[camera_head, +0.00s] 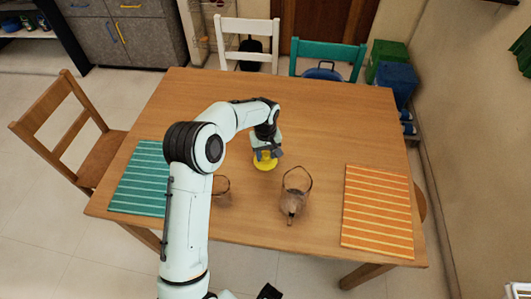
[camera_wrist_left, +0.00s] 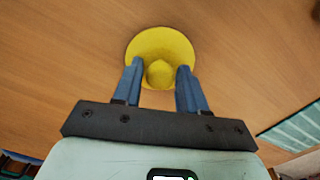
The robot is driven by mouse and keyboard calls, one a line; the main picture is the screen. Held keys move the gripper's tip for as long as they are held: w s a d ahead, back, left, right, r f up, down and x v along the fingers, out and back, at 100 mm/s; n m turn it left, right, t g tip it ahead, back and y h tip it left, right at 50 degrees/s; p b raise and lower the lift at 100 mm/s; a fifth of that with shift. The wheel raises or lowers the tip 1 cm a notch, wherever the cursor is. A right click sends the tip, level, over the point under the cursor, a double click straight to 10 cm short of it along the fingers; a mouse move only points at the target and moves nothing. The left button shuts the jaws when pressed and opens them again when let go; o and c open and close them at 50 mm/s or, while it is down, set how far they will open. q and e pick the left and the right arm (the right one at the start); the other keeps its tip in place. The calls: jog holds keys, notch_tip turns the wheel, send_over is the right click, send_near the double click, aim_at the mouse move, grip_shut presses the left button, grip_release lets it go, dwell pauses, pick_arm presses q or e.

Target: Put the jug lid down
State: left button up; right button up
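The jug lid (camera_head: 265,163) is a yellow disc with a round knob, near the middle of the wooden table. In the left wrist view the lid (camera_wrist_left: 160,45) lies beyond my fingers, with its knob between them. My left gripper (camera_head: 267,154) reaches down over it; in the wrist view its blue fingers (camera_wrist_left: 160,72) close on the knob from both sides. Whether the lid touches the table is hard to tell. A clay jug (camera_head: 292,201) with a hoop handle and spout stands right of the lid. A second clay vessel (camera_head: 223,199) is partly hidden behind my left arm.
The wooden table (camera_head: 340,120) is clear at the back and around the lid. A teal striped mat (camera_head: 142,180) lies at left, an orange striped mat (camera_head: 377,212) at right. Chairs stand around the table, including a white one (camera_head: 247,27) and a teal one (camera_head: 328,48).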

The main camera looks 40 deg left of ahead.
aim_at(265, 155)
pick_arm(q)
jog(key=shift+o, duration=0.6)
jog(key=shift+r, duration=0.1)
notch_tip(265, 155, up, 12)
jog(key=p, duration=0.1)
jog(key=shift+r, duration=0.15)
dwell(0.4)
